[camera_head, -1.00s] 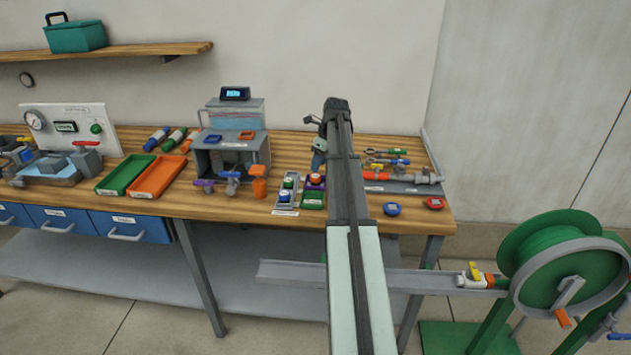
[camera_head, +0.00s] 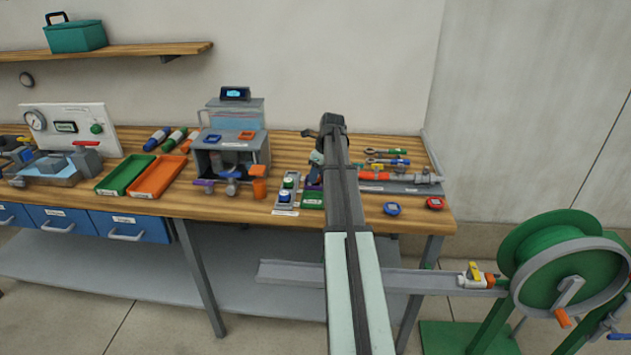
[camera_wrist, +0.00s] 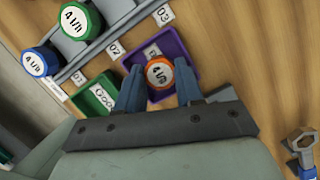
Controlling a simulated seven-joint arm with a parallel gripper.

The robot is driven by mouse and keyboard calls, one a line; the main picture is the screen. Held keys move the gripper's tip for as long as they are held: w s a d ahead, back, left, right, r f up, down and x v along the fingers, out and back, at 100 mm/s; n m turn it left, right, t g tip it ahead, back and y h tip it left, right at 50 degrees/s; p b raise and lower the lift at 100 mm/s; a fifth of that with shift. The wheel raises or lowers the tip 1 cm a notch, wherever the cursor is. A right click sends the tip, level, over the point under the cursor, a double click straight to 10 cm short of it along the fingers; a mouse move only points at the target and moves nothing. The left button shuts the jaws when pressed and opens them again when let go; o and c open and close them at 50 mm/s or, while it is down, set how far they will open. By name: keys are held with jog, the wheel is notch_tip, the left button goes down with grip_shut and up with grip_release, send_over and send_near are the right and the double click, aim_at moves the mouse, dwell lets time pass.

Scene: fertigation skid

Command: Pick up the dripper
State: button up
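An orange round dripper (camera_wrist: 159,73) with a white labelled top sits in a purple tray (camera_wrist: 180,50) in the wrist view. My gripper (camera_wrist: 160,82) is open, with one blue-grey finger on each side of the dripper. The fingers reach down into the tray, and I see no clear grip on the dripper. In the head view my gripper (camera_head: 316,172) is over the tray area, and my arm and gripper hide the orange dripper. Two more drippers, a green one (camera_wrist: 78,20) and a blue one (camera_wrist: 40,62), stand in a grey rack to the left, both marked 4 l/h.
A small green tray (camera_wrist: 98,98) lies close to the left finger. A wrench (camera_wrist: 302,145) lies at the lower right of the wrist view. In the head view, a blue disc (camera_head: 392,209) and a red disc (camera_head: 435,203) lie near the bench's front edge.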

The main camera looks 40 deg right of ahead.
jog(key=shift+c, duration=1)
